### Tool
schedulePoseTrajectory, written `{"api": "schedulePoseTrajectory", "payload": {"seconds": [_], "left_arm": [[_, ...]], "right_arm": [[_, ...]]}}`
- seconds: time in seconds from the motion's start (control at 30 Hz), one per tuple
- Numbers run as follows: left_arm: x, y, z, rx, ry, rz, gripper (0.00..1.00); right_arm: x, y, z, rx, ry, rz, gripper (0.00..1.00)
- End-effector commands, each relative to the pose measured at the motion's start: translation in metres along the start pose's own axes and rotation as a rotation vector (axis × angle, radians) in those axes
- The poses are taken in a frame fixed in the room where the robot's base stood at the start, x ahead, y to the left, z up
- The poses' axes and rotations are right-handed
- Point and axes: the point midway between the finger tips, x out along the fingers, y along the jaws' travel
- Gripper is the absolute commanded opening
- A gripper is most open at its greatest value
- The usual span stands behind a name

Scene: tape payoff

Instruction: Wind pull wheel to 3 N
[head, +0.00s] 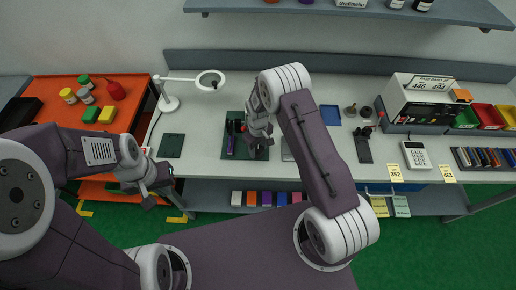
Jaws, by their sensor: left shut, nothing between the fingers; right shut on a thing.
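A dark green mat (229,152) lies on the grey bench near its middle. A small dark fixture with a purple part (231,146) stands on its left half. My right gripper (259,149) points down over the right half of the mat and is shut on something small. The gripper hides most of what it holds, which seems to be part of the pull wheel. I cannot read any force value. My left gripper (153,197) is shut and empty, low in front of the bench's left end.
A white lamp (168,102) and a dark green pad (171,145) are left of the mat. An orange table (60,118) with jars and blocks stands at far left. A labelled box (420,98), a calculator-like device (416,155) and coloured bins (487,117) are at right.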

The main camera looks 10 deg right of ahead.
Motion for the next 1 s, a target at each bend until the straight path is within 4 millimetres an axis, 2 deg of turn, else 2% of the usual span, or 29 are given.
{"api": "schedulePoseTrajectory", "payload": {"seconds": [0.37, 1.0], "left_arm": [[0.009, 0.0, 0.001, 0.0, 0.0, 0.0, 0.0], [0.03, -0.001, 0.003, 0.0, 0.0, 0.0, 0.0]], "right_arm": [[0.001, 0.0, 0.0, 0.144, 0.0, 0.0, 0.06], [0.001, 0.0, 0.0, 0.698, 0.0, 0.0, 0.06]]}}
